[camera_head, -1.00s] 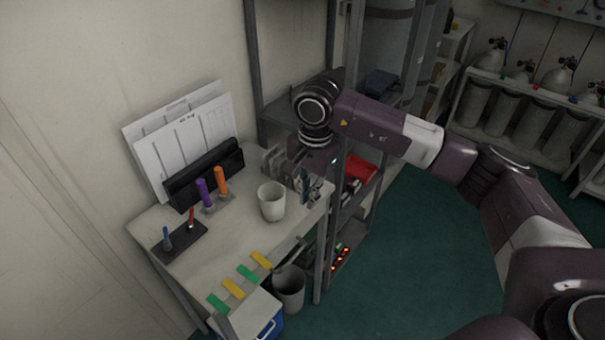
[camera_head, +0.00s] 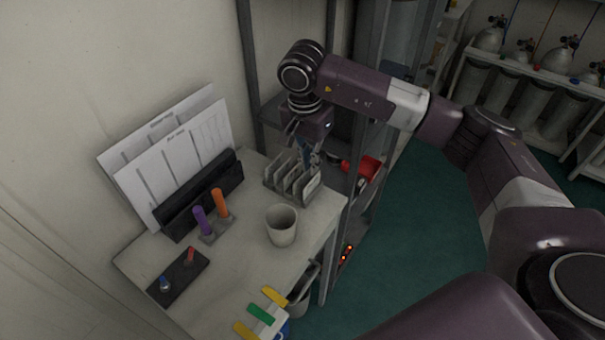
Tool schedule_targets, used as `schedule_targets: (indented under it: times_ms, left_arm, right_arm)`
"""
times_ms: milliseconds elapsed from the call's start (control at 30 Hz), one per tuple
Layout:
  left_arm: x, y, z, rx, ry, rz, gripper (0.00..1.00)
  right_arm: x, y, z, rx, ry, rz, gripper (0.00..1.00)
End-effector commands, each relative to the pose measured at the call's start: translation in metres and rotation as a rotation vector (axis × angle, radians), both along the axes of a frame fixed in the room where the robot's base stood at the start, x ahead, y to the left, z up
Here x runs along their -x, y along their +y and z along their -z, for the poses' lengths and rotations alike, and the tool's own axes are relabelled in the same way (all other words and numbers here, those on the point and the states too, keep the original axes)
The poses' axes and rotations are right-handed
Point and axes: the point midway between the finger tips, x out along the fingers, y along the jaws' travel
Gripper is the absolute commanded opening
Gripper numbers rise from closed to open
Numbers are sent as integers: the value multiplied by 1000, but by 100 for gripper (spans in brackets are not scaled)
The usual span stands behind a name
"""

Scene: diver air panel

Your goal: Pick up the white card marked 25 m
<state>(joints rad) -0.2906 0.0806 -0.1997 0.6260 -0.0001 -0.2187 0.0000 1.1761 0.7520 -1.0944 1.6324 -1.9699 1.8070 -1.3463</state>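A grey slotted rack (camera_head: 291,182) with several upright pale plates or dividers stands at the back right of the table. No 25 m marking is readable, so I cannot tell which piece is the white card. My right gripper (camera_head: 304,148) points down just above and behind the rack. Its fingers are small and dark, with something bluish between or beside them; I cannot tell whether it holds anything. My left gripper is not in view.
A white cup (camera_head: 282,226) stands in front of the rack on the table (camera_head: 240,262). A black holder (camera_head: 203,195) with large printed sheets (camera_head: 178,150) is at the left. Shelving (camera_head: 360,110) rises behind.

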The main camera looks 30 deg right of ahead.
Motion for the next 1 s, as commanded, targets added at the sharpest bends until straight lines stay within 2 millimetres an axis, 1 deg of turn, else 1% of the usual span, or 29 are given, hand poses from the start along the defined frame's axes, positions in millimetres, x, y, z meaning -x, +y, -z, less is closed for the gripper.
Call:
schedule_targets:
  times_ms: [167,267,367,433,500,567,667,800,867,933,1000]
  left_arm:
    - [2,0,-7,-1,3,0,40]
    - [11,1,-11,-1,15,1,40]
    - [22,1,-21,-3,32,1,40]
    - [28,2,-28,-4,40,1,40]
    - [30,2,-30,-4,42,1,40]
    - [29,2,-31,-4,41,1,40]
    - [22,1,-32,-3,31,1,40]
    - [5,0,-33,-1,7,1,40]
    - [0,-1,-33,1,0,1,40]
    - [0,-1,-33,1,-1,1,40]
    - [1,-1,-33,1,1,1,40]
  right_arm:
    - [0,-2,17,0,6,0,6]
    - [-1,-3,27,1,5,1,6]
    - [-1,-4,39,0,7,1,6]
    - [-3,-5,50,1,8,0,6]
    - [-4,-6,62,0,7,1,6]
    - [-5,-7,69,0,4,0,6]
    - [-5,-8,76,1,3,0,6]
    - [-6,-8,77,0,1,-1,6]
    - [-6,-8,77,0,1,-1,6]
    - [-6,-8,77,0,1,-1,0]
    - [-6,-8,77,1,1,-1,0]
